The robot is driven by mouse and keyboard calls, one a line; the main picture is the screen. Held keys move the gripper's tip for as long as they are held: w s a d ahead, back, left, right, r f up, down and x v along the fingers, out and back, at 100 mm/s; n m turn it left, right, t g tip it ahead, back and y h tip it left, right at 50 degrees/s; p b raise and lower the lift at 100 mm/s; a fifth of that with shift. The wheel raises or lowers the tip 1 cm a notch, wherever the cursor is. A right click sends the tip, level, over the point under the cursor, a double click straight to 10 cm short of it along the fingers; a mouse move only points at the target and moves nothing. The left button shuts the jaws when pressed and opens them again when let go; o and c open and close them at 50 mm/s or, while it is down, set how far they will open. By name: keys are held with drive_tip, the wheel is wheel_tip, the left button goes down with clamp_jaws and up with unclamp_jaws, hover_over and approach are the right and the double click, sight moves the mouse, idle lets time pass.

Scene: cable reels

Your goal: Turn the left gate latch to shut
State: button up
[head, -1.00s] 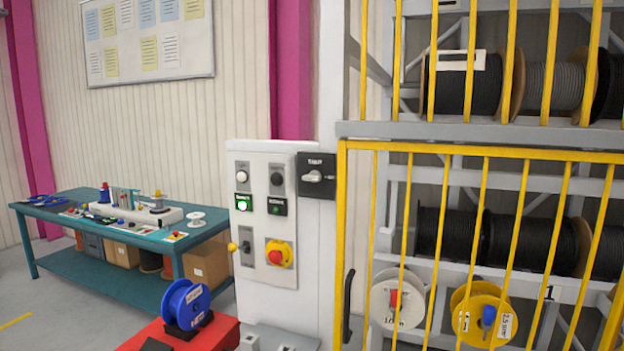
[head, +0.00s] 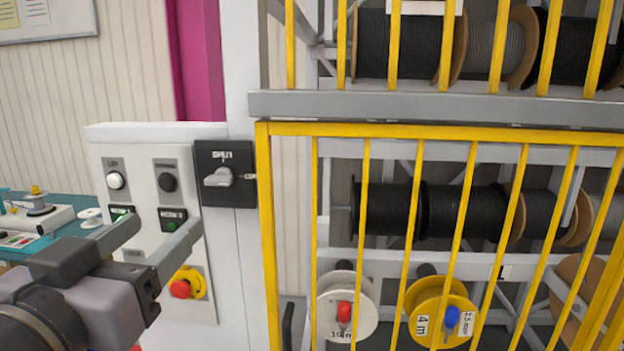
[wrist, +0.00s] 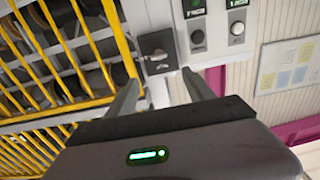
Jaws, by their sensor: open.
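The gate latch (head: 225,173) is a black plate with a grey turn handle, on the grey post just left of the yellow gate (head: 265,230). Its handle lies roughly level, its lever to the left; the lettering above it seems to read SHUT. The latch also shows in the wrist view (wrist: 157,53), upside down, beyond my fingertips. My gripper (head: 160,230) is open and empty, below and left of the latch in the head view, apart from it. In the wrist view the fingers (wrist: 160,82) straddle the line toward the latch.
A control panel (head: 145,180) with buttons and a red emergency stop (head: 181,289) stands left of the latch, partly behind my gripper. Cable reels (head: 400,208) sit behind the gate bars. A teal workbench (head: 60,232) is at far left.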

sight(216, 184)
drive_tip(key=w, duration=0.5)
drive_tip(key=w+d, duration=0.1)
drive_tip(key=w, duration=0.4)
drive_tip(key=w+b, duration=0.1)
drive_tip(key=w, duration=0.5)
drive_tip(key=shift+d, duration=0.2)
clamp_jaws()
